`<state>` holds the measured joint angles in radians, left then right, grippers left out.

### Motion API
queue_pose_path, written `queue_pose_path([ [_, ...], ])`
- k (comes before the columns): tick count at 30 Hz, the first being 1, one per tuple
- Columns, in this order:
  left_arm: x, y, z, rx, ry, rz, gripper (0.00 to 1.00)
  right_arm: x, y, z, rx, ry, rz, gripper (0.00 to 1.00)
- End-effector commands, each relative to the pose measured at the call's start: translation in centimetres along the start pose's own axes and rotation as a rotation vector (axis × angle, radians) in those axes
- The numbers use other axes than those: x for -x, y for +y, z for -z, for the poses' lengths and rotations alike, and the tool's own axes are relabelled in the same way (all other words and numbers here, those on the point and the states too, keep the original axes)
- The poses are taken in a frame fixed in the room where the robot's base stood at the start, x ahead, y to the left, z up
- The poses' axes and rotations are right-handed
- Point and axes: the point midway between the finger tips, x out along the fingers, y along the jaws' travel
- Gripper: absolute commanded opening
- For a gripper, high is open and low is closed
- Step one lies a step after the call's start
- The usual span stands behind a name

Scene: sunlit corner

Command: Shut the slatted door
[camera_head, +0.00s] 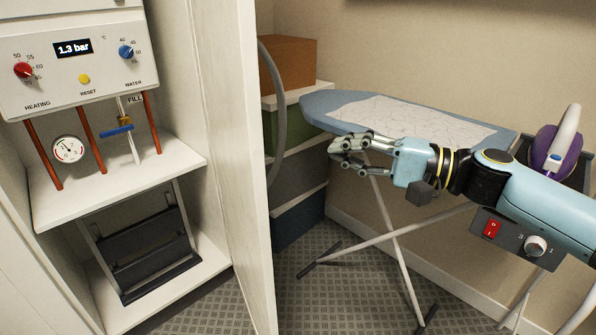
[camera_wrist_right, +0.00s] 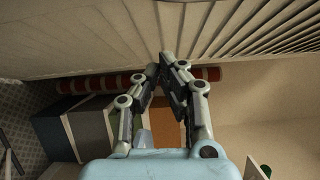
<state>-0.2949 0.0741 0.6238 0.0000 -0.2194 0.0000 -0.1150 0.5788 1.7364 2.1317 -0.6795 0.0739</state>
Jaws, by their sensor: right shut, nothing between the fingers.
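The slatted door (camera_head: 236,140) stands open at the right side of the white cupboard. In the head view I see its plain cream inner face and its edge. Its slatted face (camera_wrist_right: 120,35) fills the top of the right wrist view. My right gripper (camera_head: 345,152) is to the right of the door, on its outer side, in front of the ironing board. It is shut and empty. In the right wrist view its fingertips (camera_wrist_right: 168,68) point toward the slats; I cannot tell whether they touch them. My left gripper is not in view.
An ironing board (camera_head: 345,98) with an iron (camera_head: 555,145) stands at right. Stacked boxes (camera_head: 290,65) and a grey hose (camera_head: 276,110) are behind the door. The cupboard holds a boiler (camera_head: 75,60) and a dark folded step stool (camera_head: 145,245).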

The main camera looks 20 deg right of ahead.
Motion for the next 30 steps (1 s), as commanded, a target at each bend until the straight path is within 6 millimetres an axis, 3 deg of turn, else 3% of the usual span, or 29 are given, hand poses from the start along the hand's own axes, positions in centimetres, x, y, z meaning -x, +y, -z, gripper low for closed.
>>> queue_pose_path([
  [1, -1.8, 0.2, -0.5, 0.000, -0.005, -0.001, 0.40, -0.1, 0.0, 0.1, 0.024, -0.020, 0.013, 0.00],
  [5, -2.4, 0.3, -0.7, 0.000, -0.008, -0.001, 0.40, -0.1, -0.3, 0.9, 0.062, -0.023, 0.004, 0.00],
  [11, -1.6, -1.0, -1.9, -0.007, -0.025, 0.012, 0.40, -2.1, -0.9, 0.9, 0.063, -0.021, 0.013, 0.00],
  [23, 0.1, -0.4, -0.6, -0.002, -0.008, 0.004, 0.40, -10.4, -0.9, 0.7, 0.061, -0.020, 0.009, 0.00],
  [30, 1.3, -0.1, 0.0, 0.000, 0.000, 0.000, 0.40, -12.4, -0.6, -1.6, 0.061, -0.020, 0.006, 0.00],
])
